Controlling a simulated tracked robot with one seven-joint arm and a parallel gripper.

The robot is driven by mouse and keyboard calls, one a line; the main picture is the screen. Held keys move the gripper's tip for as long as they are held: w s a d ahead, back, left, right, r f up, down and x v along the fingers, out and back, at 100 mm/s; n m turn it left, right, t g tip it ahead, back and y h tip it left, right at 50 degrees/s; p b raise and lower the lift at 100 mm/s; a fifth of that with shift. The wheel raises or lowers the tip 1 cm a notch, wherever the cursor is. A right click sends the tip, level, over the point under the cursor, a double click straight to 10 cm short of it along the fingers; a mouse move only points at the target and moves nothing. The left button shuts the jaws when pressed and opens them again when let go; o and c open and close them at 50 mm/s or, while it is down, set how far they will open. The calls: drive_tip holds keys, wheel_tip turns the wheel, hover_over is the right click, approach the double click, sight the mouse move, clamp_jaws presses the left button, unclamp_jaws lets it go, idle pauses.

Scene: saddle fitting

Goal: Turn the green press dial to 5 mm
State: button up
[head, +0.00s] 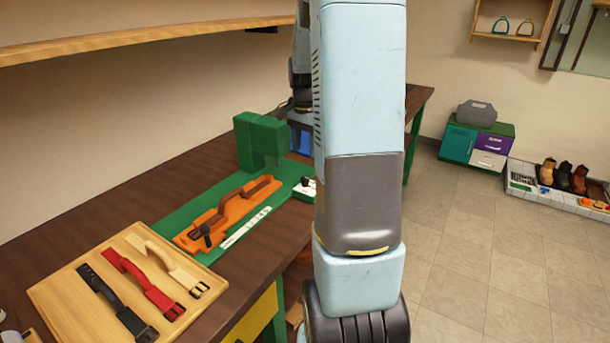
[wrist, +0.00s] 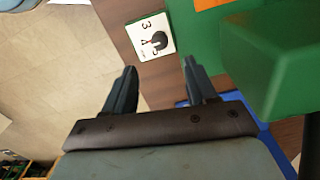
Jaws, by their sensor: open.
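The green press (head: 262,140) stands on the workbench, and its green body (wrist: 292,70) also shows at the right of the wrist view. Its dial is a white plate (head: 309,194) beside the green base, with a dark knob. In the wrist view the plate (wrist: 143,27) shows the numbers 3 and 4 and a dark knob (wrist: 159,41). The knob's exact setting is too small to read. My gripper (wrist: 160,70) is open and empty. In the wrist picture its fingertips point toward the dial, apart from the knob. In the head view my arm hides the gripper.
An orange fixture (head: 200,233) with a brown strap lies on the green base (head: 180,221). A wooden board (head: 60,306) with black, red and cream straps is at the near left. A blue object (wrist: 243,100) lies beside the press. Open floor (head: 480,260) is to the right.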

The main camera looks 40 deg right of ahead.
sight(305, 177)
wheel_tip(305, 177, down, 10)
drive_tip(key=shift+f, duration=0.1)
idle(0.4)
drive_tip(key=shift+c, duration=0.5)
drive_tip(key=c, duration=1)
drive_tip(key=shift+o, duration=0.2)
drive_tip(key=n, duration=1.1)
drive_tip(key=shift+n, duration=0.4)
